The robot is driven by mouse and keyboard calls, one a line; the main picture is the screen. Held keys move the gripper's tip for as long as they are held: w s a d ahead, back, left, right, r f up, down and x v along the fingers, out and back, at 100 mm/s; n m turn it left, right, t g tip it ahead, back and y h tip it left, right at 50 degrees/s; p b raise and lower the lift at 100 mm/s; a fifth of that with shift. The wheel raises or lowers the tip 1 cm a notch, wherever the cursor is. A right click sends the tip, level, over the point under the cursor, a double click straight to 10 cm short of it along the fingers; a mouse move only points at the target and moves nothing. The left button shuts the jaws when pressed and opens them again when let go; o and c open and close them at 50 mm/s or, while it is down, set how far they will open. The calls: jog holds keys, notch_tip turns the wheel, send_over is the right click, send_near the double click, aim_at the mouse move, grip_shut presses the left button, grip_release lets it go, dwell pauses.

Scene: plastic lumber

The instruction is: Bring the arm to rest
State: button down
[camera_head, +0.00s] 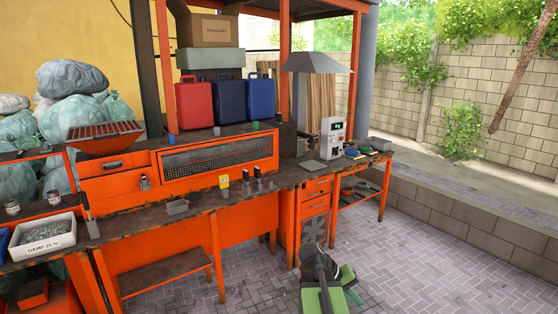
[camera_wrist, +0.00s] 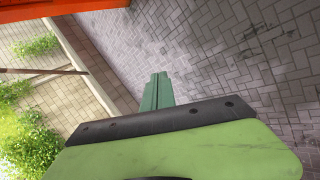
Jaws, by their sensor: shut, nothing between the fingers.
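My arm shows at the bottom of the head view, in green and dark grey, folded low in front of the orange workbench (camera_head: 165,235). My gripper (camera_wrist: 158,78) shows in the wrist view as green fingers close together, with nothing between them. It points over the paved floor (camera_wrist: 230,60), apart from the bench and any object. In the head view the fingertips cannot be made out clearly.
The bench holds a white bin labelled DAMP (camera_head: 42,238), a yellow item (camera_head: 223,182) and a grey machine (camera_head: 333,138). Red (camera_head: 194,104) and blue (camera_head: 261,95) cases stand on the shelf. A block wall (camera_head: 480,110) runs at right. Paving right of my arm is clear.

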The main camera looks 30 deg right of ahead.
jog(key=w+a+f+n+t+y, duration=0.1)
jog(key=w+a+f+y, duration=0.1)
jog(key=a, duration=1)
jog(key=w+a+f+n+t+y, duration=0.1)
jog(key=w+a, duration=0.4)
jog(key=a, duration=0.8)
jog(key=w+a+f+n+t+y, duration=0.1)
jog(key=w+a+f+n+y, duration=0.2)
jog(key=a, duration=1)
jog(key=shift+w+a+t+y+b, duration=0.15)
jog(key=shift+a+t+y+b, duration=0.15)
jog(key=shift+y, duration=0.2)
jog(key=shift+d+f, duration=0.1)
jog(key=shift+d, duration=0.1)
